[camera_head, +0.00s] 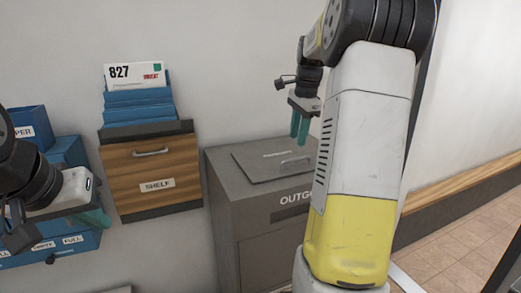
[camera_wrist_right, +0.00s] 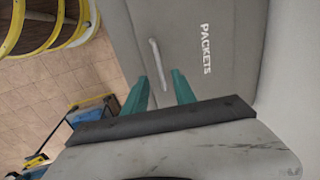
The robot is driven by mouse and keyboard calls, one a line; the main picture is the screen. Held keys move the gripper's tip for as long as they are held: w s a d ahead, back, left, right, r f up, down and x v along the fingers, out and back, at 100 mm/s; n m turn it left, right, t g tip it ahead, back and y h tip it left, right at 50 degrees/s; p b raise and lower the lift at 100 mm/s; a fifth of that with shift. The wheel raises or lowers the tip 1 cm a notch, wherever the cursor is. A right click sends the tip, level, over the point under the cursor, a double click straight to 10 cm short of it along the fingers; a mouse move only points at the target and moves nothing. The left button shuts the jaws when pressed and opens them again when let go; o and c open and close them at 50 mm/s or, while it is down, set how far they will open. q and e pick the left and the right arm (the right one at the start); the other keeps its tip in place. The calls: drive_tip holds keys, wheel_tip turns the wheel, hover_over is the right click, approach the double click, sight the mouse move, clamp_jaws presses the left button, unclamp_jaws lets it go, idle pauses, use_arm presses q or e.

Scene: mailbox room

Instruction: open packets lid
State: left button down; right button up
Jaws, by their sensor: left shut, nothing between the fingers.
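The packets lid (camera_head: 258,166) is a flat grey panel on top of the grey outgoing box (camera_head: 255,208). It looks closed. Its bar handle (camera_head: 296,162) is at the right part of the lid. In the right wrist view the handle (camera_wrist_right: 158,64) and the word PACKETS on the lid (camera_wrist_right: 185,25) show clearly. My right gripper (camera_head: 299,138) is above the lid near the handle, with its green fingers (camera_wrist_right: 160,90) apart and empty. My left gripper (camera_head: 98,219) is shut and empty at the far left.
A wooden shelf box (camera_head: 150,165) holds blue folders (camera_head: 140,105) and a white 827 card (camera_head: 133,75), left of the outgoing box. Blue bins (camera_head: 65,155) are behind my left gripper. A wooden rail (camera_head: 460,190) and tiled floor (camera_head: 450,250) are at the right.

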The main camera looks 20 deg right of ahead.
sight(294, 160)
drive_tip(key=f, duration=0.2)
drive_tip(key=w+f, duration=0.1)
drive_tip(key=f, duration=0.4)
drive_tip(key=shift+w+f, duration=0.1)
drive_tip(key=shift+w, duration=0.05)
clamp_jaws()
idle(1.2)
